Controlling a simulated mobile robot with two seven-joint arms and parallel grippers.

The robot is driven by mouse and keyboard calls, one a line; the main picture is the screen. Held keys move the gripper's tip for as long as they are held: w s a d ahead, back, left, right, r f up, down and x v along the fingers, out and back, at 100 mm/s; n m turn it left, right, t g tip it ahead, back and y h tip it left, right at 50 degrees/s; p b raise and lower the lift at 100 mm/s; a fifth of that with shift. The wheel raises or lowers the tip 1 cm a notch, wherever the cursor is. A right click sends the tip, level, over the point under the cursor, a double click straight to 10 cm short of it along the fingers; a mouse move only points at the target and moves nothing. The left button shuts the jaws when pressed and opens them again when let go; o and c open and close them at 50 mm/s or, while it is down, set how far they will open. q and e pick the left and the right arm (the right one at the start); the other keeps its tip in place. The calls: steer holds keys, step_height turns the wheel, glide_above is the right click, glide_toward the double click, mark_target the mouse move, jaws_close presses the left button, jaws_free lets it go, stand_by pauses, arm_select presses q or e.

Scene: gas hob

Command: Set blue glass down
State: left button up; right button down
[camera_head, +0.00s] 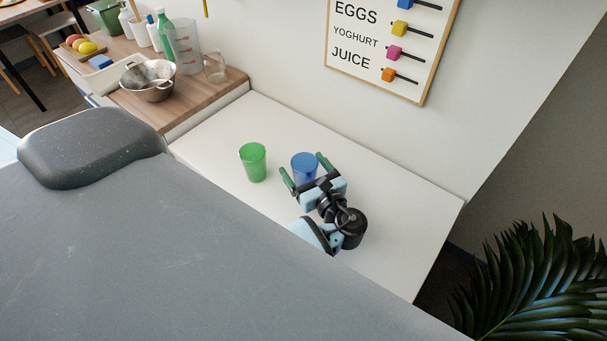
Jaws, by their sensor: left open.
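The blue glass (303,166) stands upright on the white counter (390,200). My left gripper (305,173) is open, with one green-tipped finger on either side of the glass. The gripper body hides the glass's lower part, so I cannot tell whether the fingers touch it. A green glass (253,162) stands upright to the left, apart from the gripper. My right gripper is not in view.
A wooden worktop (200,103) at the back left holds a metal bowl (148,80), a clear jug (214,67) and bottles. A framed shopping board (390,45) hangs on the wall. A plant (540,285) is at the lower right. The counter's right part is clear.

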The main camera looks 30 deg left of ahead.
arm_select(q)
steer(key=c, duration=1.1)
steer(key=shift+c, duration=0.6)
steer(key=shift+a+r, duration=0.1)
steer(key=shift+r, duration=0.05)
